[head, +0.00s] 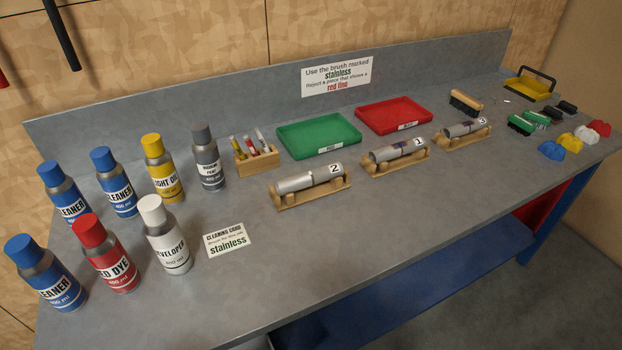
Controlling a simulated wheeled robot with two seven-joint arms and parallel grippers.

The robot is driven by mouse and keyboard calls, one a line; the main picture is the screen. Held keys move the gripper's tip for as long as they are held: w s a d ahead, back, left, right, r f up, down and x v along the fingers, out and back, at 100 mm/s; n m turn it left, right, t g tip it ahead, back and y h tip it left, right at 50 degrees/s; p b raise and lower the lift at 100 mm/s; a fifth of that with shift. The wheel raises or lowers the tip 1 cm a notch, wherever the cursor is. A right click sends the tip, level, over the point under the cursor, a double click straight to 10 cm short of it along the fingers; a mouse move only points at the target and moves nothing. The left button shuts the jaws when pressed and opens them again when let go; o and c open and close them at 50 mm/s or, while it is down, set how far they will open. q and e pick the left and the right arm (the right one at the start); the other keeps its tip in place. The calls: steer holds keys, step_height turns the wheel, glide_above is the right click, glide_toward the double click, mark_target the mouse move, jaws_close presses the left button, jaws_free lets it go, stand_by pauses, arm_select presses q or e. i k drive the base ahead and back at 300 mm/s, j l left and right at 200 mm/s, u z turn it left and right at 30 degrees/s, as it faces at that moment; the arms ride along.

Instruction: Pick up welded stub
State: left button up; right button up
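Three metal stubs lie in wooden cradles along the middle of the grey bench in the head view. The weld on each is too small to make out clearly. Neither of my grippers is in view.
Cans, including a developer can (167,236), crowd the left. A green tray (318,136) and a red tray (394,116) lie behind the stubs. The front bench is clear beyond a card (227,240).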

mark_target(308, 178)
steer(key=u, duration=1.8)
steer(key=k+l, duration=0.35)
steer(key=l, duration=0.15)
steer(key=k+l, duration=0.35)
steer(key=l, duration=0.15)
steer(key=k+l, duration=0.35)
steer(key=l, duration=0.15)
